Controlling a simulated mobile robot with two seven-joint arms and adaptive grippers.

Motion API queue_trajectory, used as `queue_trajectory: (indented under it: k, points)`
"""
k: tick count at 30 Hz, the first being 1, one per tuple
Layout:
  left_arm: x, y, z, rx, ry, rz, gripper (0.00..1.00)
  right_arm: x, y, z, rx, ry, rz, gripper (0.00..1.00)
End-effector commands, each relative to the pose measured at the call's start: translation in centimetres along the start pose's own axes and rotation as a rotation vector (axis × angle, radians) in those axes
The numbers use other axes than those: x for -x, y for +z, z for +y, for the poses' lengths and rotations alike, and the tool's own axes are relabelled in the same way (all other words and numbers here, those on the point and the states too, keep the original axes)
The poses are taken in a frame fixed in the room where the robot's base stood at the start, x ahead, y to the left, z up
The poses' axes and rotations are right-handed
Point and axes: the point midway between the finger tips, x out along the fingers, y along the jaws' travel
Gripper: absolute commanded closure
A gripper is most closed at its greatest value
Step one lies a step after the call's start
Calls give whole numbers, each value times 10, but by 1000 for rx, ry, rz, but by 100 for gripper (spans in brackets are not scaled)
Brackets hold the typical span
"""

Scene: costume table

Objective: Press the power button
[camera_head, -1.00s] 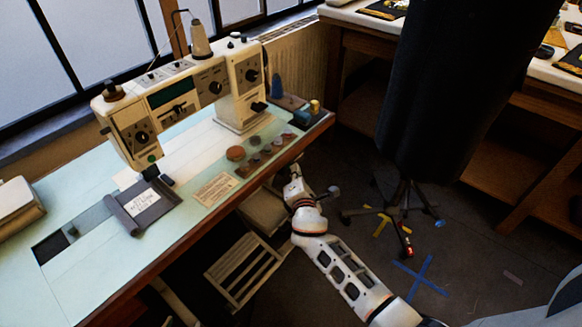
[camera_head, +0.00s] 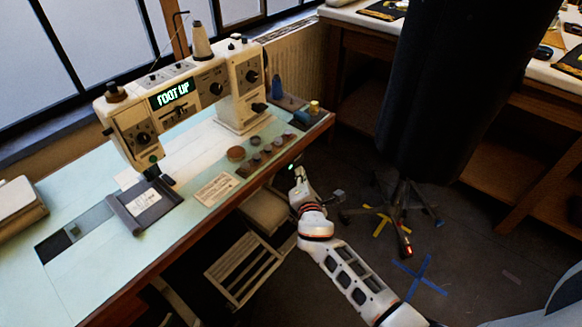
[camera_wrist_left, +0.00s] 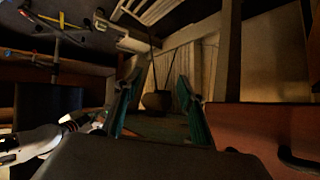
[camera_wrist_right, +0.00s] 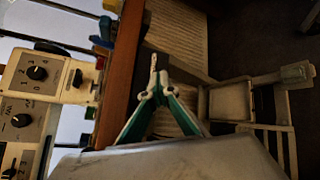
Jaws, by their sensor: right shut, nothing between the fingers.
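A cream sewing machine (camera_head: 190,92) stands on the pale green table (camera_head: 90,270).
A stool (camera_head: 244,268) stands below the table edge. Buttons, spools and a card (camera_head: 216,189) lie on the table.

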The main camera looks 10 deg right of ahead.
Motion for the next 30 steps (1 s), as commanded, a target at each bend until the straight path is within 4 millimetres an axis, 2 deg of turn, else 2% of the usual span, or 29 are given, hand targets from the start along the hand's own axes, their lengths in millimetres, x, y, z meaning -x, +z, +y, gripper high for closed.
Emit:
queue_trajectory:
  k: [6,13,21,30]
  points:
    - [1,-16,-5,-4,-7,19,60,13,12,-8,2,1,-2,100]
    - [4,-23,-7,-5,-9,26,60,28,22,-19,2,1,-2,100]
    - [9,-23,-6,-4,-7,20,60,40,30,-28,0,0,-1,100]
    - [10,-20,-5,-3,-5,16,60,40,30,-30,0,-1,0,100]
